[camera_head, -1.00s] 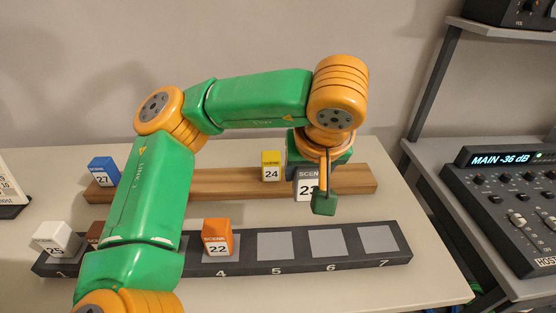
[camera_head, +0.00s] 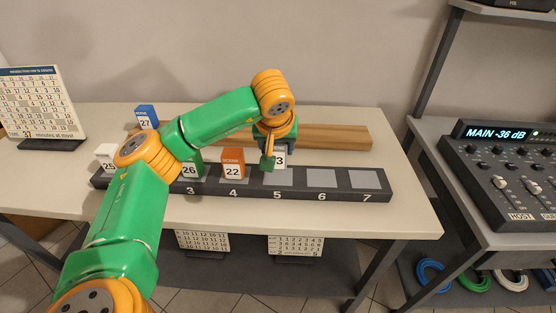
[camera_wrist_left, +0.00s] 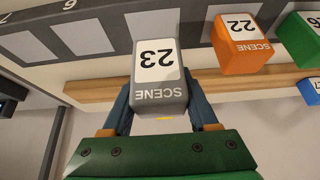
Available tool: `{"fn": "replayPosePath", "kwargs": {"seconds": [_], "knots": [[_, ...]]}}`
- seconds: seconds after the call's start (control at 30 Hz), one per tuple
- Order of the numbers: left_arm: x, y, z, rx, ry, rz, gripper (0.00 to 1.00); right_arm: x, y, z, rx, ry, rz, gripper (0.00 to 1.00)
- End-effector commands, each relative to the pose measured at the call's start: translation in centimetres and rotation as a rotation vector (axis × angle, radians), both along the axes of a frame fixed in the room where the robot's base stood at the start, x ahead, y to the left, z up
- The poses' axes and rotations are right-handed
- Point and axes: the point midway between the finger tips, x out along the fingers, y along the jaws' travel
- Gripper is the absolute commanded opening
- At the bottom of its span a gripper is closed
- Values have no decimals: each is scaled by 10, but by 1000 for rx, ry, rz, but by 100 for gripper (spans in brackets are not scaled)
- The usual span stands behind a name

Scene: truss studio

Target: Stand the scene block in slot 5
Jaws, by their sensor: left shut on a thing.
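My left gripper (camera_head: 271,156) is shut on the grey scene block (camera_head: 281,161) marked 23. The block also shows in the left wrist view (camera_wrist_left: 160,92), between the fingers. In the head view the gripper hides much of it, and it is at slot 5 (camera_head: 277,178) of the dark numbered rack (camera_head: 343,194). In the wrist view the block overlaps the slot's grey pad (camera_wrist_left: 150,20). I cannot tell whether its base touches the pad. My right gripper is not in view.
Orange block 22 (camera_head: 232,164) stands in slot 4, beside the held block, with green block 26 (camera_head: 191,164) in slot 3. White block 25 (camera_head: 106,155) is at the left end. Slots 6 (camera_head: 321,178) and 7 (camera_head: 365,179) are empty. Blue block 27 (camera_head: 146,116) stands on the wooden plank (camera_head: 345,137) behind.

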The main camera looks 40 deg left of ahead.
Motion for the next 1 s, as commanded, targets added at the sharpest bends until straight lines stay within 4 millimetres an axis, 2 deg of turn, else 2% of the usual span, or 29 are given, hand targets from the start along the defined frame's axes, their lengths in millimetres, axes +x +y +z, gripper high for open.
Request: {"fn": "replayPosePath", "kwargs": {"seconds": [0.17, 0.33, 0.7, 0.73, 0.8, 0.83, 1.0], "knots": [[17, 6, -21, 0, 2, 1, 0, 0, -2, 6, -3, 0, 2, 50], [16, 6, -49, 1, 2, -1, 0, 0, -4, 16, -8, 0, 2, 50], [17, 6, -57, -1, -2, -1, 0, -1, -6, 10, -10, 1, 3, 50], [17, 6, -57, -1, -2, -1, 65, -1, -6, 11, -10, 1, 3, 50], [17, 6, -56, -1, -1, -1, 84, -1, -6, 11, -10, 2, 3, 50], [17, 6, -56, -1, -1, -1, 90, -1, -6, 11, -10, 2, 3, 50], [17, 6, -56, -1, -1, -1, 90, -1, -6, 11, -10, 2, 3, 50]]}}
